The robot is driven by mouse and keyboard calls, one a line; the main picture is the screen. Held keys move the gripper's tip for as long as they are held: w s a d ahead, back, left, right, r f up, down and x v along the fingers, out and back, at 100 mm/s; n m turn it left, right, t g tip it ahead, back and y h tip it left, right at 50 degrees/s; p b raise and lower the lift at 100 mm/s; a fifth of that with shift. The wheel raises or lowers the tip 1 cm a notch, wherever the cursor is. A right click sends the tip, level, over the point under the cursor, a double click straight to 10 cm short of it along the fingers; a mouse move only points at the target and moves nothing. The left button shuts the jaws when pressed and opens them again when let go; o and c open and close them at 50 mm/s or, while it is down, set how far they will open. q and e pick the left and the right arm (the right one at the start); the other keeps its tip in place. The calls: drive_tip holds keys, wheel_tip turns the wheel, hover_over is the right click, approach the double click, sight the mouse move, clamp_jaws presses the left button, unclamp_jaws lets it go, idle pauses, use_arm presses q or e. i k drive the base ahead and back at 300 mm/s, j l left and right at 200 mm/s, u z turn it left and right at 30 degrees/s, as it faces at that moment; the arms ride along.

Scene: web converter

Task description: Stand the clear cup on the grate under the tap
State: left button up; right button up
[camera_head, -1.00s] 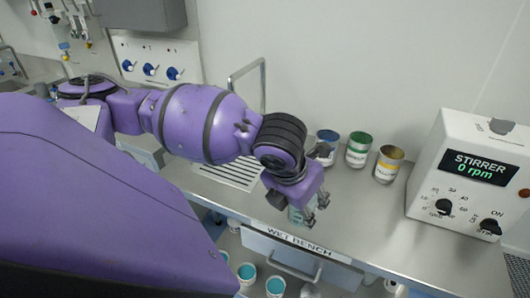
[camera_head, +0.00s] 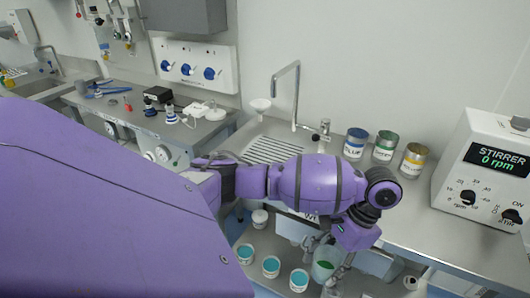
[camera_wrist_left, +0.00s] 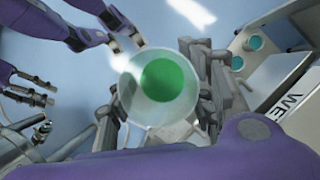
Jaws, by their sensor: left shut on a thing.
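The clear cup (camera_head: 324,264), with green showing inside it, is held by my left gripper (camera_head: 330,256) at the front edge of the bench, below its top. In the left wrist view the cup (camera_wrist_left: 150,88) sits between the two fingers of my left gripper (camera_wrist_left: 160,90), and a green disc shows in its middle. The ribbed grate (camera_head: 272,150) lies in the bench top, behind my left arm, with nothing seen on it. The tall bent tap (camera_head: 285,92) rises behind the grate. Purple arm parts and dark fingers, apparently my right gripper (camera_wrist_left: 38,92), show at the left of the wrist view.
Blue (camera_head: 355,144), green (camera_head: 385,147) and yellow (camera_head: 413,161) cans stand right of the grate. The stirrer (camera_head: 485,170) stands further right. A small valve (camera_head: 321,134) is beside the grate and a white funnel (camera_head: 260,106) behind it. Teal-filled pots (camera_head: 271,267) stand under the bench.

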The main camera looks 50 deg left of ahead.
sight(273, 154)
drive_tip(key=j+z, duration=0.1)
drive_tip(key=j, duration=0.3)
drive_tip(key=k+j+z, duration=0.1)
drive_tip(key=j, duration=0.3)
drive_tip(key=k+j+z, duration=0.1)
drive_tip(key=j, duration=0.3)
drive_tip(key=k+j+z, duration=0.1)
drive_tip(key=j, duration=0.3)
drive_tip(key=k+j+z, duration=0.1)
drive_tip(key=j, duration=0.3)
drive_tip(key=k+j+z, duration=0.1)
drive_tip(key=j, duration=0.25)
drive_tip(key=k+j+z, duration=0.1)
drive_tip(key=j, duration=0.3)
drive_tip(key=k+j+z, duration=0.1)
drive_tip(key=j, duration=0.25)
drive_tip(key=k, duration=0.1)
